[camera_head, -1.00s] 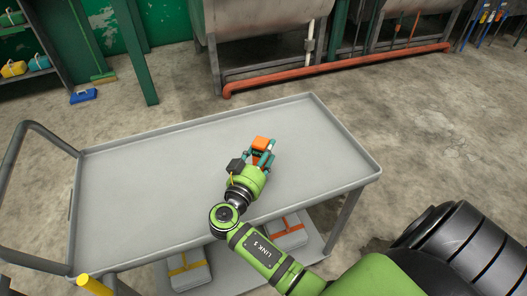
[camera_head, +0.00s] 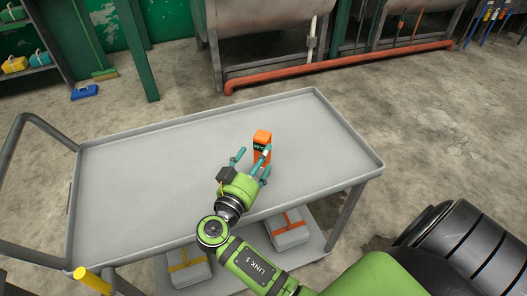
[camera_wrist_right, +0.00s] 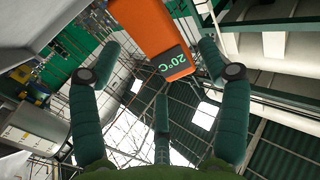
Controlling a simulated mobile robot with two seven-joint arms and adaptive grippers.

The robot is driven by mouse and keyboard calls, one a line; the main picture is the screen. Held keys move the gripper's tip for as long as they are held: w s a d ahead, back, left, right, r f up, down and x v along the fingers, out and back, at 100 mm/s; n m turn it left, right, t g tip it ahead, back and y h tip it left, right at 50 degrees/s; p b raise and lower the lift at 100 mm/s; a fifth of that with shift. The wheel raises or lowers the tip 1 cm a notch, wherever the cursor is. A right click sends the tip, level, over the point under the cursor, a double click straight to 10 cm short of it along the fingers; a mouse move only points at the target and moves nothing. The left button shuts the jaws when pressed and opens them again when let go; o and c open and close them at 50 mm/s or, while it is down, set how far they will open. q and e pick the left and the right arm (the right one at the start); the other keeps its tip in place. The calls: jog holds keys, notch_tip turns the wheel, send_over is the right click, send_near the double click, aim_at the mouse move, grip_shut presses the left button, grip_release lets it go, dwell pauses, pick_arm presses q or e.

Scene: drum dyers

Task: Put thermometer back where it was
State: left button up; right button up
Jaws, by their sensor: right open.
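The orange thermometer (camera_head: 262,137) stands upright on the grey cart top (camera_head: 150,170), right of its middle. In the right wrist view the thermometer (camera_wrist_right: 150,25) shows a dark display reading 20°C and appears beyond the fingertips. My right gripper (camera_head: 252,164) is open, with its teal fingers spread just in front of the thermometer. One finger overlaps the thermometer's lower part in the head view; I cannot tell if it touches. My left gripper is not in view.
The rest of the cart top is bare, with a raised rim around it. Grey boxes with a yellow strap (camera_head: 187,262) and an orange strap (camera_head: 289,222) lie on the lower shelf. A red pipe (camera_head: 340,66) and metal drums stand behind the cart.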

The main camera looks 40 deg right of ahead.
jog(key=v, duration=0.2)
jog(key=shift+s+a, duration=0.15)
jog(key=shift+a, duration=0.15)
